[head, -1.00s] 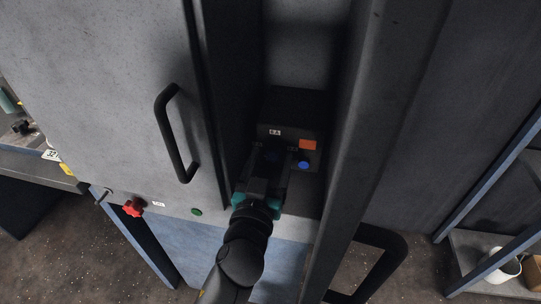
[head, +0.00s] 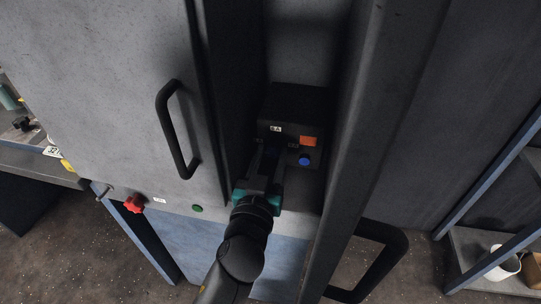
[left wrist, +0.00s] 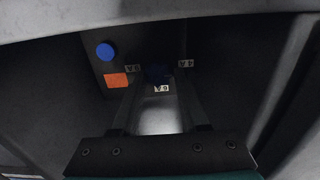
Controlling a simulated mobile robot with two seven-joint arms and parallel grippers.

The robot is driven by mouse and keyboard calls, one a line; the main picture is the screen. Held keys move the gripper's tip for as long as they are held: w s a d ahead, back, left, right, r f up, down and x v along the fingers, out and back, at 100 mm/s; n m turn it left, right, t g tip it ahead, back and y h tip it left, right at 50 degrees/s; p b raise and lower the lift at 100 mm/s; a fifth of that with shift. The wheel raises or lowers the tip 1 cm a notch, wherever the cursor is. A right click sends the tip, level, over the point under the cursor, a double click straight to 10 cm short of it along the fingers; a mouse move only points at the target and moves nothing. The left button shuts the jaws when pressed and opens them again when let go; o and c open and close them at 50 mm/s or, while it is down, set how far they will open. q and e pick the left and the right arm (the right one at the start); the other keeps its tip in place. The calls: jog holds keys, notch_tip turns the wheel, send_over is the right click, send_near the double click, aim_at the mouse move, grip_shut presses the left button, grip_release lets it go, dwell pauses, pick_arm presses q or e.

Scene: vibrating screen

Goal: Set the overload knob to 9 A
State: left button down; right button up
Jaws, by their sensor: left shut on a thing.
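The dark control box (head: 290,110) sits in the recess between the grey door and a post. It carries an orange-red part (head: 308,141), a blue button (head: 305,160) and small white labels; the one at the top (head: 275,129) seems to read 6 A. My left gripper (head: 268,150) reaches up to the box face. In the left wrist view the overload knob (left wrist: 157,73), dark blue, lies between its fingertips (left wrist: 159,82), with labels around it. The gripper is shut on the knob. The knob's pointer is too dark to read. My right gripper is out of view.
The door with its black handle (head: 172,130) is left of my arm. A thick grey post (head: 360,120) runs close on the right. A red knob (head: 134,203) and a green button (head: 197,208) sit on the lower left panel. A shelf holds a white bucket (head: 505,262).

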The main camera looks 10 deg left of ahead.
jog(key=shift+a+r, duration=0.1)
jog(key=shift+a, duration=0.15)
pick_arm(q)
jog(key=shift+d+m, duration=0.1)
jog(key=shift+m, duration=0.3)
jog(key=shift+m+p, duration=0.3)
jog(key=shift+m, duration=0.3)
jog(key=m+p, duration=0.1)
jog(key=m, duration=0.5)
jog(key=shift+d, duration=0.1)
jog(key=m+p, duration=0.1)
jog(key=m, duration=0.3)
jog(key=shift+f+m, duration=0.1)
jog(key=shift+m, duration=0.3)
jog(key=shift+f+m+p, duration=0.1)
jog(key=shift+m+p, duration=0.2)
jog(key=shift+m, duration=2.3)
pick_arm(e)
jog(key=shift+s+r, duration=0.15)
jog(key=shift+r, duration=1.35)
pick_arm(q)
jog(key=shift+c, duration=2.2)
grip_release()
